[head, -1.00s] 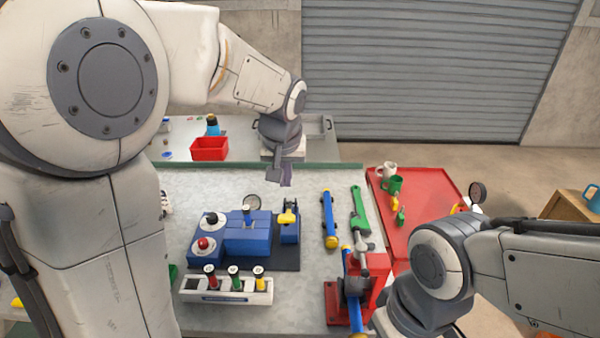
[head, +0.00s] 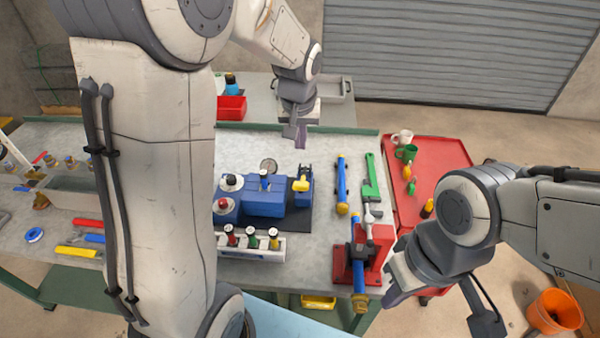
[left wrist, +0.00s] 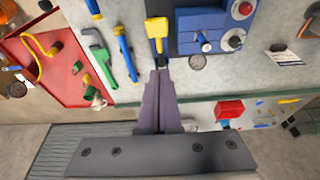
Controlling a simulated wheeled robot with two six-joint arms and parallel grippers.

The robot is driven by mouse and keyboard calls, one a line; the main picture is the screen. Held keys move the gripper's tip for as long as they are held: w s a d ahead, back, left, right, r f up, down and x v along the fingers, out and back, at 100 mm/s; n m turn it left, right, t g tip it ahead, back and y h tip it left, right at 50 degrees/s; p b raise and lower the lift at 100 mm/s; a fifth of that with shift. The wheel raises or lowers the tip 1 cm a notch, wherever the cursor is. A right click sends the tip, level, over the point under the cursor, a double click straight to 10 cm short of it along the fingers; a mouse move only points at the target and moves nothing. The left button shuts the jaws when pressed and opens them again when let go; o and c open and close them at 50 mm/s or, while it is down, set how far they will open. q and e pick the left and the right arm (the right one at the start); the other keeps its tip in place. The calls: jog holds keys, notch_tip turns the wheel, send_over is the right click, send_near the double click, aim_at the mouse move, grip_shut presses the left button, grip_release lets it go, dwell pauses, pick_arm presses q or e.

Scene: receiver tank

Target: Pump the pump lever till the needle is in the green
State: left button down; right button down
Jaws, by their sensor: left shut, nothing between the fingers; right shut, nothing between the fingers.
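A blue machine block (head: 262,200) sits on a dark mat on the bench, with a red knob (head: 222,205) and a dark-topped white knob (head: 231,182). A yellow-handled lever (head: 301,184) stands at its right end; the yellow handle also shows in the left wrist view (left wrist: 157,28). A small round gauge (head: 268,165) lies behind the block; its needle is too small to read. My left gripper (head: 300,143) is shut and empty behind the lever, apart from it. In the left wrist view its fingers (left wrist: 161,75) point toward the handle. My right gripper (head: 392,298) is shut by the red vise.
A rack with several coloured plugs (head: 252,246) stands before the block. A blue bar (head: 342,182) and a green wrench (head: 371,180) lie to the right. The red vise (head: 374,245) holds a blue pipe. A red tray cart (head: 440,160) stands beyond.

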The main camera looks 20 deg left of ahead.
pick_arm(q)
jog(key=p, duration=0.2)
send_over(300, 182)
jog(key=x, duration=0.2)
jog(key=s+x, duration=0.1)
jog(key=x, duration=0.5)
jog(key=shift+s+d+f, duration=0.15)
jog(key=shift+d+f, duration=0.05)
jog(key=shift+f, duration=0.15)
jog(key=shift+s+d+f, duration=0.1)
jog(key=shift+s+f, duration=0.2)
jog(key=shift+f, duration=0.25)
jog(key=shift+s+d+f, duration=0.1)
jog(key=shift+s+f, duration=0.2)
jog(key=shift+f, duration=0.25)
jog(key=shift+s+f, duration=0.25)
jog(key=shift+f, duration=0.25)
